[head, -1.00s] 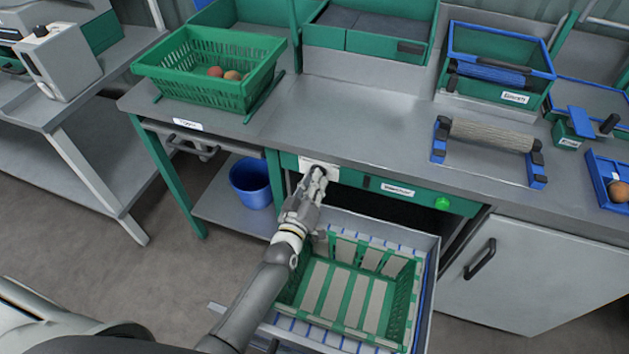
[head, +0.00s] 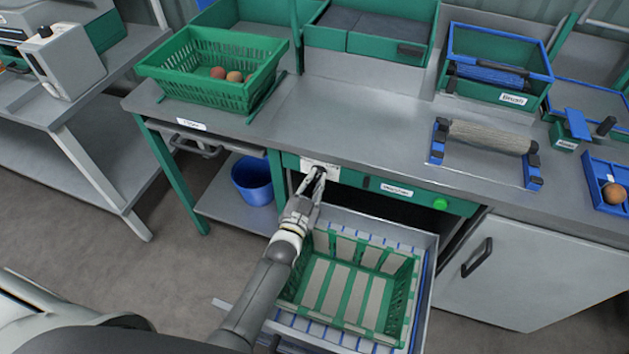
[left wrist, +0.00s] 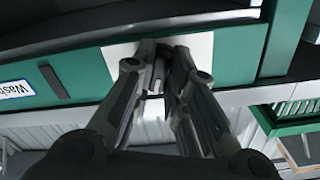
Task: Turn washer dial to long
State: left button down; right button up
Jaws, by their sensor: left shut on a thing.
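The washer's dial is a small dark knob on a white plate (head: 331,173) set in the green front panel (head: 400,189) under the counter. My left gripper (head: 319,174) reaches up to this plate, its fingers closed around the knob. In the left wrist view the two fingers (left wrist: 162,75) come together in front of the white plate (left wrist: 203,48) and hide most of the knob. The marks on the plate are too small to read, so the dial's setting cannot be told. My right gripper is out of view.
Below the panel, a drawer (head: 433,262) stands open with a green slatted crate (head: 405,290) in it, close beside my left arm. A green button (head: 440,203) sits right of the dial. A blue bucket (head: 252,181) stands on the lower shelf. A roller brush (head: 490,137) lies on the counter.

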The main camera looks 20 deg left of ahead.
pick_arm(q)
jog(key=shift+r+m, duration=0.1)
jog(key=shift+m, duration=1.8)
jog(key=c, duration=1.4)
grip_release()
jog(key=shift+c, duration=0.2)
jog(key=shift+s, duration=0.1)
jog(key=shift+s, duration=0.35)
jog(key=s, duration=0.6)
jog(key=shift+s+a, duration=0.15)
jog(key=shift+s, duration=0.15)
